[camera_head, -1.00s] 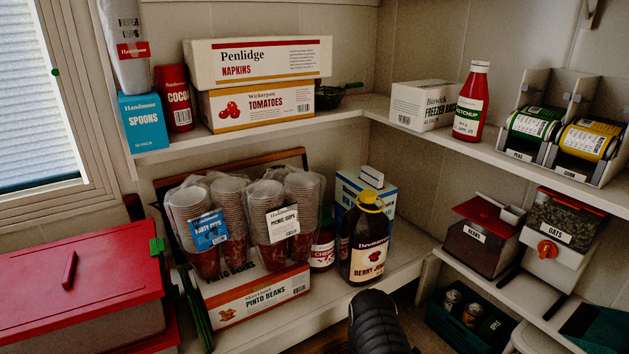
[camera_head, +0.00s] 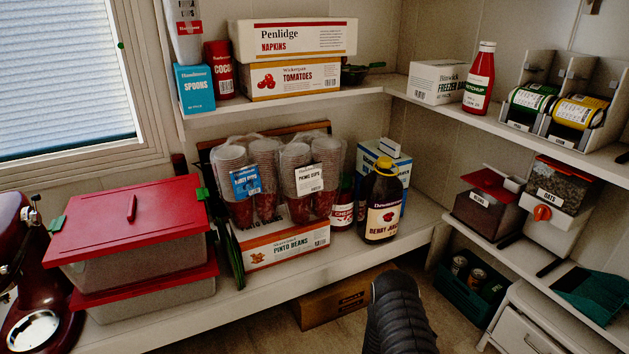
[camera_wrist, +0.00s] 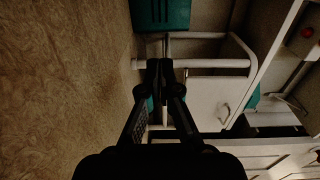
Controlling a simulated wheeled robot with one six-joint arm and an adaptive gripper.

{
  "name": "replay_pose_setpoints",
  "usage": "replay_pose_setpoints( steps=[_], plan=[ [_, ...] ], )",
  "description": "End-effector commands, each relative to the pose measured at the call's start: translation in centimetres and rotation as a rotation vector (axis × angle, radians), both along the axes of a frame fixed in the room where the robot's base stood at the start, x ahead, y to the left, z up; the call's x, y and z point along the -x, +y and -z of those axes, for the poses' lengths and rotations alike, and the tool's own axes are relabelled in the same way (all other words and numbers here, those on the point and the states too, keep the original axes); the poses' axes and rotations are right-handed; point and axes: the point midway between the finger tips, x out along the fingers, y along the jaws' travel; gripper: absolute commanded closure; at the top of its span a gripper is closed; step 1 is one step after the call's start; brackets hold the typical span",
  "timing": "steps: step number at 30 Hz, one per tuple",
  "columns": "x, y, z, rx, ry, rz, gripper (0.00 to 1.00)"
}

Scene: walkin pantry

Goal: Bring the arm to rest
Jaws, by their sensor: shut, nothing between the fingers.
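My gripper (camera_wrist: 160,68) shows in the wrist view, with its two dark fingers together at the tips and nothing between them. Beyond the fingertips are a pale rail and a white unit (camera_wrist: 215,95) with a handle, and a teal object (camera_wrist: 160,15) at the top. The fingertips overlap the rail in the picture; I cannot tell whether they touch it. In the head view, a black ribbed part of my arm (camera_head: 398,315) shows at the bottom, in front of the lower shelf; my gripper is out of sight there.
The lower shelf holds red-lidded bins (camera_head: 130,225), a pinto beans box (camera_head: 285,247) and a berry juice jug (camera_head: 383,205). A cardboard box (camera_head: 340,300) sits under it. At right are a green crate (camera_head: 470,285), a white drawer unit (camera_head: 530,325) and a teal dustpan (camera_head: 595,292). Floor shows between.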

Motion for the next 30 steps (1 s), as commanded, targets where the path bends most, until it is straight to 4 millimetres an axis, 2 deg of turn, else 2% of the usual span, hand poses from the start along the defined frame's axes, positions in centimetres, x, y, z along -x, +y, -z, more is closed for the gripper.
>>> replay_pose_setpoints(
  steps=[8, 14, 22, 27, 30],
  plan=[
    [-3.4, 0.6, -3.3, -0.057, 0.042, -0.054, 1.0],
    [-6.7, 1.6, -7.2, -0.111, 0.094, -0.127, 1.0],
    [-12.2, 4.8, -16.7, -0.191, 0.225, -0.322, 1.0],
    [-14.0, 7.4, -23.2, -0.208, 0.32, -0.471, 1.0],
    [-14.5, 9.1, -27.1, -0.205, 0.379, -0.561, 1.0]
  ],
)
